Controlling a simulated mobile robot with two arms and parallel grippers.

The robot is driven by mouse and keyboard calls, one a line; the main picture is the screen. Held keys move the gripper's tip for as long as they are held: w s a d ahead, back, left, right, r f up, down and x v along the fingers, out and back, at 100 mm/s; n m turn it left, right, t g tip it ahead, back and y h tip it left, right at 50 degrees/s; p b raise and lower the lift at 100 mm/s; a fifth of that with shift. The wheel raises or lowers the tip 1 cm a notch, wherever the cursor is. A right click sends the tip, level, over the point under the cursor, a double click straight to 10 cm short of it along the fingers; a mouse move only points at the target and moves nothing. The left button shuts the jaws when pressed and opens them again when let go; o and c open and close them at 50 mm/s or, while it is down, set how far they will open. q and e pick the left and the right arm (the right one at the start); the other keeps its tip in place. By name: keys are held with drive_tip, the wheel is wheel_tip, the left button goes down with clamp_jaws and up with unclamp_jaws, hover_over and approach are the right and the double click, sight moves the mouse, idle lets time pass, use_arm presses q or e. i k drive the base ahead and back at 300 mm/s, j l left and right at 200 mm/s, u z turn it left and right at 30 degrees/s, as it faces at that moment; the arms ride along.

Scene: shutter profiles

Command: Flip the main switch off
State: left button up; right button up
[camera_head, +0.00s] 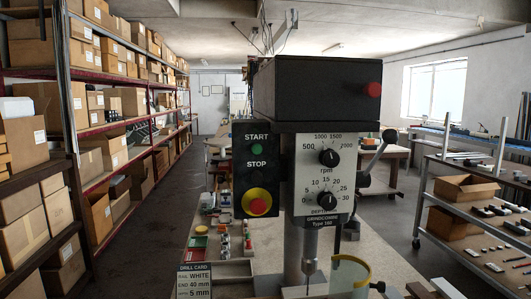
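A bench drill press stands straight ahead, with a black head housing (310,88). A red round knob (372,89) sits on the housing's front at the right. The black control panel (257,170) has a green START button (256,150), a dark STOP button (256,178) and a red mushroom button (257,207) on a yellow surround. No part is labelled as the main switch, and I cannot tell its on or off position. Neither of my grippers is in view.
Two dials sit on the light faceplate (310,170), with a lever (379,148) at its right. A drill card (202,281) stands at lower left, by small coloured parts. Box-filled shelves (85,130) line the left; a trolley (470,205) stands at right.

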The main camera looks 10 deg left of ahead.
sight(222, 165)
drive_tip(key=k+j, duration=0.1)
drive_tip(key=j, duration=0.9)
drive_tip(key=i+j+z, duration=0.1)
drive_tip(key=i+z, duration=0.15)
drive_tip(key=i, duration=0.15)
drive_tip(key=i+j+z, duration=0.3)
drive_tip(key=i+l, duration=0.1)
